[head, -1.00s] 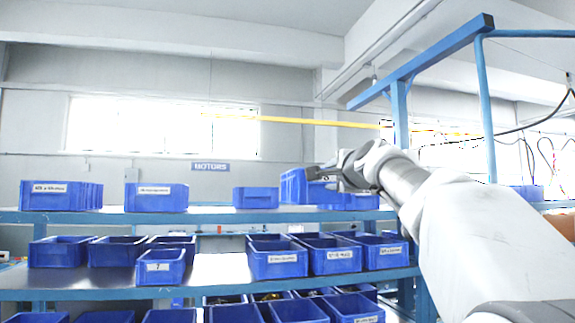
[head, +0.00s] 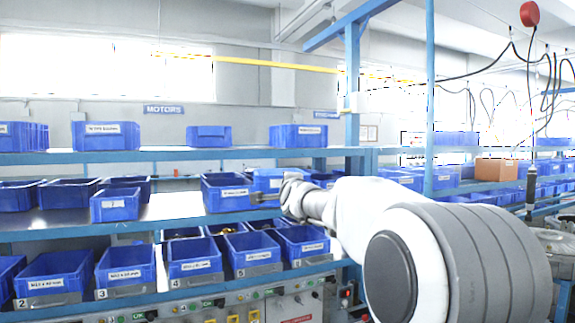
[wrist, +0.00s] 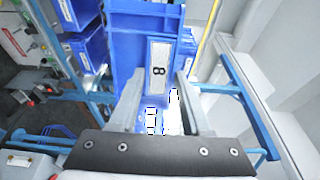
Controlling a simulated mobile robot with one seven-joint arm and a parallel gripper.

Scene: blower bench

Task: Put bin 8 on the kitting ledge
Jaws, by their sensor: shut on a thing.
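Bin 8 is a blue bin (wrist: 130,45) with a white label reading 8, which fills the upper middle of the wrist view. My gripper (wrist: 157,98) is shut on it, with one finger on each side below the label. In the head view my gripper (head: 262,197) is at the middle, in front of the shelves, and a blue bin (head: 268,178) shows just beyond it. My wrist partly hides that bin. I cannot tell which surface is the kitting ledge.
Blue bins stand on the upper shelf (head: 170,154) and the middle shelf (head: 165,212). Numbered bins (head: 125,270) fill the lower row above a control panel (head: 300,308). At right are more bins, a cardboard box (head: 496,169), a blue post (head: 429,100) and hanging cables.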

